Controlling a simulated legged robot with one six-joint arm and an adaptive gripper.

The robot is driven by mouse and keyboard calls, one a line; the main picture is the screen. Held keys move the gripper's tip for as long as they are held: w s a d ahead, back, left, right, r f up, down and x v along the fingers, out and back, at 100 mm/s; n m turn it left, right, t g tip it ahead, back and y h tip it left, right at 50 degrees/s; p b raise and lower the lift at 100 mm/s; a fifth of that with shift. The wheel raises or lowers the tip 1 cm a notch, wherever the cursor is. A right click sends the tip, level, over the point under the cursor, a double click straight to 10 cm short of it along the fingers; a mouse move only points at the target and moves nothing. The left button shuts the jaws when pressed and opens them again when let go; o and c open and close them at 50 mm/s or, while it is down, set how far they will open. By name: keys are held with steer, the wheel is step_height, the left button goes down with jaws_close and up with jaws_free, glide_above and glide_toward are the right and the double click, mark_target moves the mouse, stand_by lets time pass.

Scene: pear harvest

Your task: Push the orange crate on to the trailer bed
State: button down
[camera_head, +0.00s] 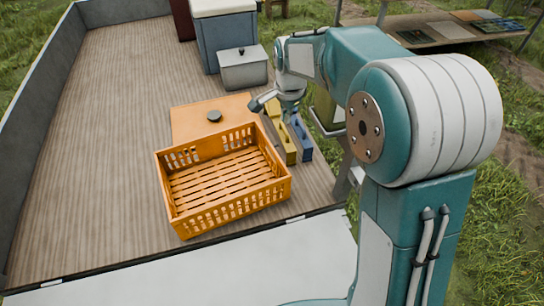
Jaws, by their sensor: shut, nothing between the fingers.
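The orange crate (237,208) is a slatted, open-topped plastic crate, empty inside. It sits upright on the wooden trailer bed (100,140), with its near side close to the bed's front edge. My gripper (257,104) is shut and empty. It shows just beyond the crate's far right corner, beside a flat orange box; I cannot tell whether it touches either one. My arm comes in from the right and hides part of the ground and the bed's right side.
The flat orange box (190,122) with a dark knob (214,116) lies right behind the crate. Yellow (283,143) and blue (300,140) cases stand to the right. A grey lidded box (243,70) and blue-grey cooler (226,38) stand farther back. The bed's left is clear.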

steer(key=w+a+f+m+g, duration=0.1)
steer(key=w+a+f+m, duration=0.2)
steer(key=f, duration=0.5)
steer(key=w+a+f+m+g, duration=0.1)
steer(key=w+a+f+m, duration=0.1)
steer(key=w+a+f, duration=0.45)
steer(key=s+d+f, duration=0.2)
steer(key=d+f, duration=0.3)
steer(key=f, duration=0.6)
steer(key=shift+d+f, duration=0.35)
steer(key=shift+f, duration=0.05)
steer(key=shift+w+d, duration=0.2)
steer(key=shift+d, duration=0.6)
steer(key=shift+w+d, duration=0.15)
steer(key=shift+d, duration=0.6)
steer(key=shift+s+a, duration=0.1)
steer(key=shift+a, duration=0.05)
